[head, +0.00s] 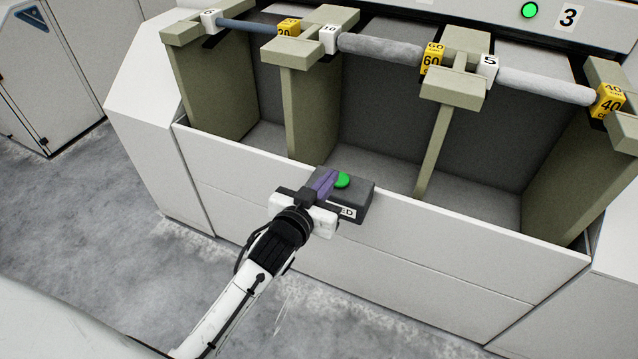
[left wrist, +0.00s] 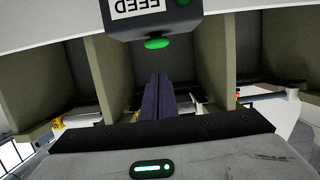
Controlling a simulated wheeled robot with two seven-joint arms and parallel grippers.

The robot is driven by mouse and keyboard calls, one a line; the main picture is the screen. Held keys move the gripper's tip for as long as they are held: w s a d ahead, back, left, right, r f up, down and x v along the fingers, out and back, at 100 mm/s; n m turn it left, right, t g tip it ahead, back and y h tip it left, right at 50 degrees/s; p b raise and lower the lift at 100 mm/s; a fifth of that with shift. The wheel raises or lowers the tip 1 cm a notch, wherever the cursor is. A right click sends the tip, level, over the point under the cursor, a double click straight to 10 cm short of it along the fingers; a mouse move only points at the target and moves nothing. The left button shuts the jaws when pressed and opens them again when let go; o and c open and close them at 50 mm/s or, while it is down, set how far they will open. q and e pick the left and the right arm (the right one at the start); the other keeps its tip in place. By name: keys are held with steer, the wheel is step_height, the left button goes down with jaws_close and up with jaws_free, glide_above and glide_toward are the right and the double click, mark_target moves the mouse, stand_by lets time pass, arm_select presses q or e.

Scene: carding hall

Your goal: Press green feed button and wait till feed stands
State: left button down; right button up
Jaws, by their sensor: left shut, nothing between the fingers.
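The green feed button (head: 342,180) sits on top of a dark grey box (head: 357,197) on the front edge of the white machine. The box's FEED label is partly hidden by my gripper in the head view. In the left wrist view the button (left wrist: 157,43) and the label (left wrist: 140,6) appear upside down. My left gripper (head: 331,174) is shut and empty, its purple fingers close beside the button in the head view. In the left wrist view the fingertips (left wrist: 159,76) appear apart from the button, with a small gap. My right gripper is not in view.
Behind the box, olive posts (head: 308,110) carry a thin blue-grey rod (head: 250,25) and fuzzy grey rolls (head: 380,46), with numbered white and yellow blocks. A green lamp (head: 530,10) glows beside a 3 sign (head: 568,17). White panels front the machine; grey floor lies left.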

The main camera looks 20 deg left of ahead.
arm_select(q)
steer(key=v, duration=0.5)
steer(key=shift+r, duration=0.2)
steer(key=s+d+f+m+g+h, duration=0.1)
steer(key=s+f+g, duration=0.5)
steer(key=s+f, duration=1.5)
steer(key=shift+s+d+m+g+h, duration=0.35)
steer(key=shift+s+d, duration=0.2)
steer(key=shift+s, duration=0.65)
steer(key=shift+a, duration=0.1)
